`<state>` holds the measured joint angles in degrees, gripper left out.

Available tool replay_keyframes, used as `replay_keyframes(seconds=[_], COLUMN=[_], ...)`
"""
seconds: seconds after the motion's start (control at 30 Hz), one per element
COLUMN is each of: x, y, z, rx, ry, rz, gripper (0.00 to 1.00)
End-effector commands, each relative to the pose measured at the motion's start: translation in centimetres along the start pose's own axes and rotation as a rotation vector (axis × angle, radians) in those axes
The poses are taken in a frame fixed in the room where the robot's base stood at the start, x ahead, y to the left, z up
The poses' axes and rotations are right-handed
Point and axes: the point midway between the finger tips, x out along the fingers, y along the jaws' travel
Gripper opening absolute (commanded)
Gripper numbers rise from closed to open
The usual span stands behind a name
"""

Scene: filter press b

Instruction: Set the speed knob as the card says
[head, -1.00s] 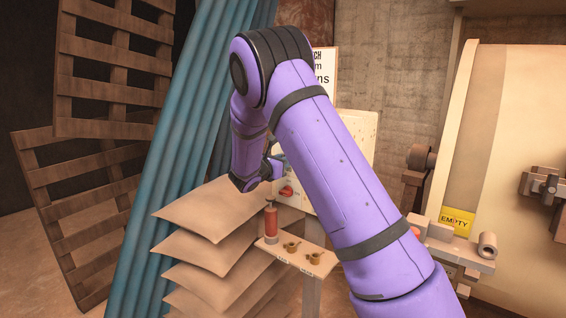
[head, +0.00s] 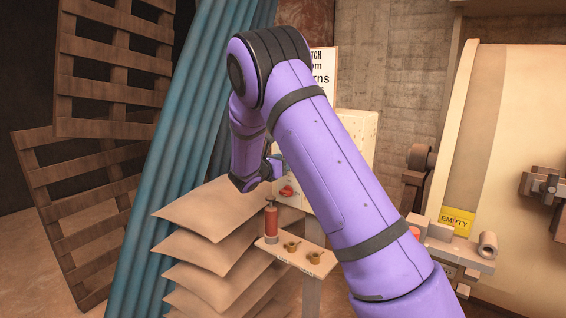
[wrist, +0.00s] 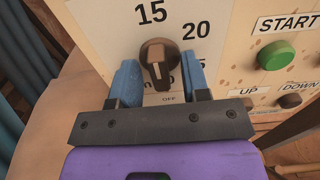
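The speed knob (wrist: 158,62) is brown and round, on a pale panel in the wrist view. Its pale pointer mark points down, roughly toward the word OFF. The figures 15 and 20 show above and right of it; lower figures are partly covered. My gripper (wrist: 158,66) has its two blue fingers on either side of the knob, with small gaps visible, so it does not look closed on it. In the head view my arm hides the knob. A white printed sign (head: 322,73) is half hidden behind my arm; only word ends show, and I cannot tell if it is the card.
A green START button (wrist: 276,54) and UP and DOWN buttons lie right of the knob. In the head view a red switch (head: 286,191) is on the panel (head: 357,135). Below, a small shelf (head: 318,261) holds a red bottle (head: 271,220) and brass pieces. Stacked sacks (head: 207,208) stand left.

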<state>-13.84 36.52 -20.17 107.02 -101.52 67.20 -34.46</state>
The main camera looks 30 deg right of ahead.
Motion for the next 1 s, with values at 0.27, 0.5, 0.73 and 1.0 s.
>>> replay_keyframes(seconds=[0.27,0.5,0.73,1.0], x=[-0.8,-4.8,-8.8,-10.7], y=[0.1,0.1,0.1,0.0], z=[0.0,0.1,0.0,0.0], rx=[0.001,0.001,0.000,0.000], ry=[0.000,0.000,0.000,0.000], rz=[0.002,0.004,0.002,0.000], gripper=[0.43,0.43,0.43,0.43])
